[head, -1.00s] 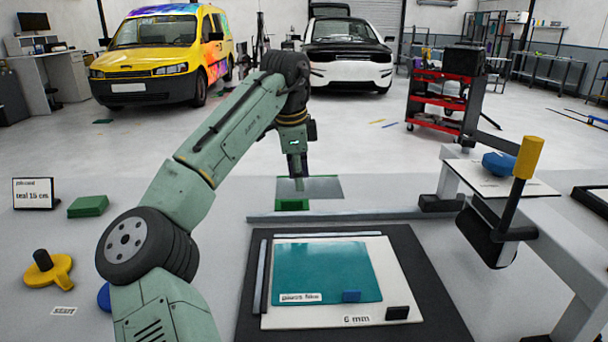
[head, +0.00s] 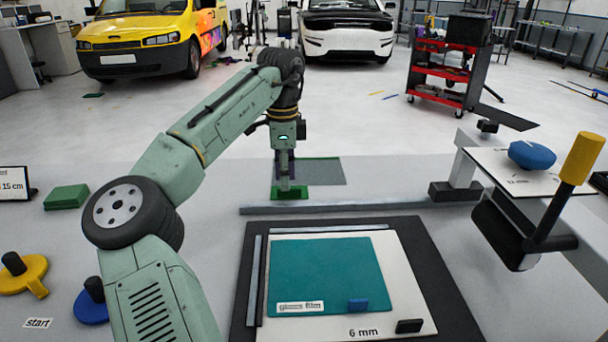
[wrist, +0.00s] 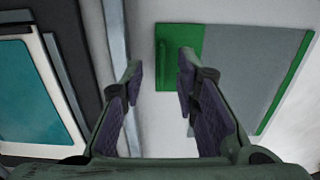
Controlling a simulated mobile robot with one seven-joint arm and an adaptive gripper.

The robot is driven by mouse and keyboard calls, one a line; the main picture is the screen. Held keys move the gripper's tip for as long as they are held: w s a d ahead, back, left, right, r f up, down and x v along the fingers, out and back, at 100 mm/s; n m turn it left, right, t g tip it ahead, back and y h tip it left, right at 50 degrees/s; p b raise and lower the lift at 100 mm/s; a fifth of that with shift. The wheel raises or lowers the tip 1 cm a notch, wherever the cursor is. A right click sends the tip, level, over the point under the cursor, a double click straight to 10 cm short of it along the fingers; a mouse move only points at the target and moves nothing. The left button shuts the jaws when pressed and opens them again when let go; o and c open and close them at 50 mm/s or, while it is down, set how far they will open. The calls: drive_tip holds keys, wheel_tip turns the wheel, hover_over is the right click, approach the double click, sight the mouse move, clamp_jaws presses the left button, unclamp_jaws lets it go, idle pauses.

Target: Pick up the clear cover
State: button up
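The clear cover appears to be the grey see-through sheet (head: 322,172) with green ends, lying flat on the table behind a long metal rail. In the wrist view its grey panel (wrist: 245,75) has a wide green end (wrist: 182,45) with a raised green grip, and a thin green strip at the far side. My gripper (head: 287,186) points down over the green end in the head view and partly hides it. In the wrist view my gripper (wrist: 160,72) is open and empty, with the green grip showing between and beyond its fingertips. Contact cannot be told.
The metal rail (head: 355,206) runs close in front of the sheet. Nearer is a dark mat (head: 425,270) with a white board and teal film (head: 325,265). At the right stand a raised white plate (head: 500,170) with a blue object and a yellow-handled lever (head: 582,158).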

drive_tip(key=shift+w+d+f, duration=0.1)
drive_tip(key=shift+d+f, duration=0.05)
drive_tip(key=shift+f, duration=1.55)
clamp_jaws()
